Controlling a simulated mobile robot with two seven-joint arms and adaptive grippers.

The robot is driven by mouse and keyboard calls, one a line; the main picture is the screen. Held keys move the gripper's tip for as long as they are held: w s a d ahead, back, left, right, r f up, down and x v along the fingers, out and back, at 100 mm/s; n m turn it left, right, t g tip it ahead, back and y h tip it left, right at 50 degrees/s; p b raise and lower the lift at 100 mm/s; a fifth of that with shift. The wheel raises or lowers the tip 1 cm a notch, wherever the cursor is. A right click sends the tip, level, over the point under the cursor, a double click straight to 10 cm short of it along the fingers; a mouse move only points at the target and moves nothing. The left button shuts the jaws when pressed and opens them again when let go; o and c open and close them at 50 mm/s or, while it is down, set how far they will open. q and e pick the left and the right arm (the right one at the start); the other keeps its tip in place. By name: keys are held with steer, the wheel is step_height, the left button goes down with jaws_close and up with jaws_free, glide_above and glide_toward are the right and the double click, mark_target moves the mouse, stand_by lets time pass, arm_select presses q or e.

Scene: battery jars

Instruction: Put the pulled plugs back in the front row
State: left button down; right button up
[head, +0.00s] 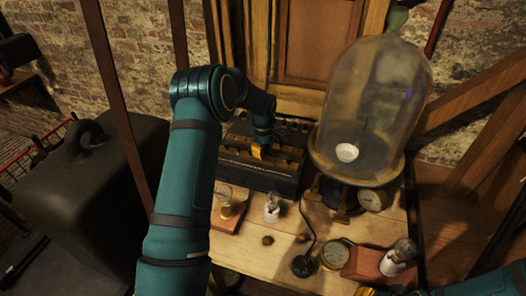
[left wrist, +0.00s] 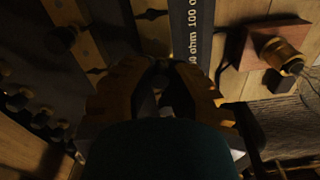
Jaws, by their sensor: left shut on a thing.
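The black plug box (head: 262,178) with brass bars stands at the back of the table, and its "100 ohm" edge label (left wrist: 195,45) shows in the left wrist view. My left gripper (head: 257,152) is over the box; in the left wrist view its yellow fingers (left wrist: 160,85) are shut on a small dark thing, apparently a plug, mostly hidden between them. Dark plug heads (left wrist: 40,118) stand in a row at the left of that view. Two small knobs, perhaps loose plugs, lie on the table (head: 267,240) (head: 303,238). My right gripper (head: 368,291) is barely visible at the bottom edge.
A glass bell jar (head: 370,105) stands right of the box. In front are a bulb on a wooden base (head: 226,222), another bulb (head: 271,208), a dial (head: 336,255), a black corded piece (head: 303,266) and a bulb on a red-brown block (head: 367,265). Some tabletop between them is bare.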

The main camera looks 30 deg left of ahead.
arm_select(q)
steer(key=shift+f, duration=0.25)
steer(key=c, duration=1)
jaws_free()
steer(key=shift+r, duration=0.15)
